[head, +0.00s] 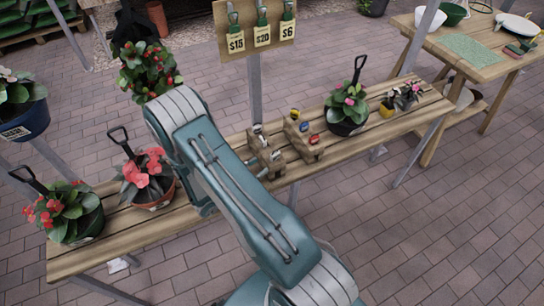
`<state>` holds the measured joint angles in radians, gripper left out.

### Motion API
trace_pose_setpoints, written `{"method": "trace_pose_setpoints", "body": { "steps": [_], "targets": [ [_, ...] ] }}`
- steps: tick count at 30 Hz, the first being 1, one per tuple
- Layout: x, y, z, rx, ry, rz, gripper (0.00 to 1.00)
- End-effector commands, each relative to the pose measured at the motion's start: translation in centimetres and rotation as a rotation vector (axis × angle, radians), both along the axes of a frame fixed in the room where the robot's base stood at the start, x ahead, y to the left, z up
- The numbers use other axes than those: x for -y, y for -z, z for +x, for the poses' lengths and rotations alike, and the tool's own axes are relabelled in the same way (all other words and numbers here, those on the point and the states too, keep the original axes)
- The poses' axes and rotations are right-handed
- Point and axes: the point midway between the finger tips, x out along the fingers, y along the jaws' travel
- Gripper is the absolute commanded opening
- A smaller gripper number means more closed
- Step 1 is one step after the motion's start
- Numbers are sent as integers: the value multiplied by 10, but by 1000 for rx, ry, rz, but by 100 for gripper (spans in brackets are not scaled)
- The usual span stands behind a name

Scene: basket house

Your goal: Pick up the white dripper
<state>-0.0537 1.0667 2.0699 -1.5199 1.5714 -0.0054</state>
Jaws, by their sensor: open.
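I cannot pick out the white dripper with certainty. Two small stepped wooden stands, a left one (267,157) and a right one (301,139), stand on the long wooden bench. The left stand holds small pale or grey pieces (258,129), too small to identify. The right stand holds small coloured pieces, among them a yellow one (295,113) and a red one (314,139). My teal arm crosses the middle of the picture, left of and in front of the stands. My gripper does not show; the raised arm may hide it.
The long bench (150,232) carries potted flowers at the left (75,212) and right of the stands (347,108). A price sign (262,42) on a post rises behind. A second table (425,30) with bowls and a green mat (470,50) stands upper right. Brick paving in front is clear.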

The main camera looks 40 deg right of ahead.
Motion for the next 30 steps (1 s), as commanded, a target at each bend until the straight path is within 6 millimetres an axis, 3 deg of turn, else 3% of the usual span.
{"method": "trace_pose_setpoints", "body": {
  "steps": [15,23,28,29,30],
  "targets": [
    [60,-3,-6,1,4,0,60],
    [64,-2,-5,1,0,0,60],
    [63,-2,-5,1,0,0,10],
    [63,-2,-5,1,0,0,2],
    [63,-2,-5,1,0,0,0]
  ]
}}
